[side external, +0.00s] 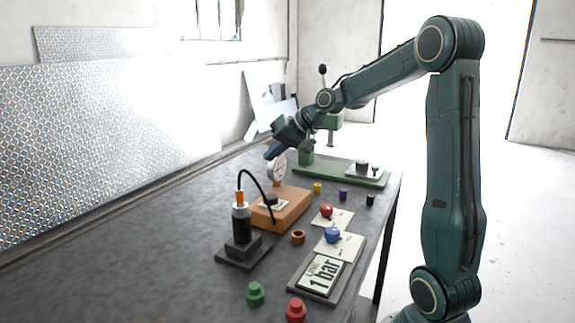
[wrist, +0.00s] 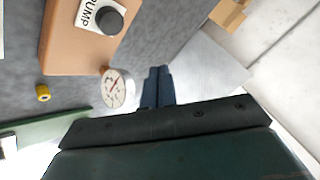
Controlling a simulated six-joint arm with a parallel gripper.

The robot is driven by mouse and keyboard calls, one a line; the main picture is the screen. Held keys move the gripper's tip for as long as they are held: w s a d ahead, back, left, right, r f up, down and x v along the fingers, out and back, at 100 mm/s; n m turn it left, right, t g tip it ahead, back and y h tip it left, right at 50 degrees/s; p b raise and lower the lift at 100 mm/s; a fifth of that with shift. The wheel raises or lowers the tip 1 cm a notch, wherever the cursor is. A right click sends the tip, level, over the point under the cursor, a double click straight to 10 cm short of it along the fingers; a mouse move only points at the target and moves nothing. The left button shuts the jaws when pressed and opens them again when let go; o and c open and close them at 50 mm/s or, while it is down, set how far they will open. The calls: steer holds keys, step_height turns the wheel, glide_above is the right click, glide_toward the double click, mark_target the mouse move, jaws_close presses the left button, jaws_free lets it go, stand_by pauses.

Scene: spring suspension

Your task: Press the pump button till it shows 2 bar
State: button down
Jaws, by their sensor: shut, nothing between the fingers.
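The pump is an orange block (side external: 283,212) on the table, with a dark round button (side external: 271,199) on a white label on its top. In the wrist view the dark button (wrist: 109,19) sits on a label reading PUMP, at the top left. A round white gauge (wrist: 118,89) stands at the block's end, left of my fingers; its reading is too small to tell. My gripper (side external: 269,154) is shut and empty, above the table near the gauge, apart from the button. It also shows in the wrist view (wrist: 158,72).
A dark stand with a cylinder and black hose (side external: 241,222) is left of the pump. A green base (side external: 340,175) lies behind. Red and blue knobs (side external: 332,234), a copper ring (side external: 298,237) and several small coloured pieces stand about. The table's left side is clear.

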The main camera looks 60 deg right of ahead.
mark_target(268, 196)
steer(key=shift+d, duration=0.2)
steer(key=shift+f, duration=0.2)
steer(key=shift+f, duration=4.25)
steer(key=shift+f, duration=1.3)
stand_by(0.8)
steer(key=shift+r, duration=1.3)
steer(key=shift+r, duration=0.1)
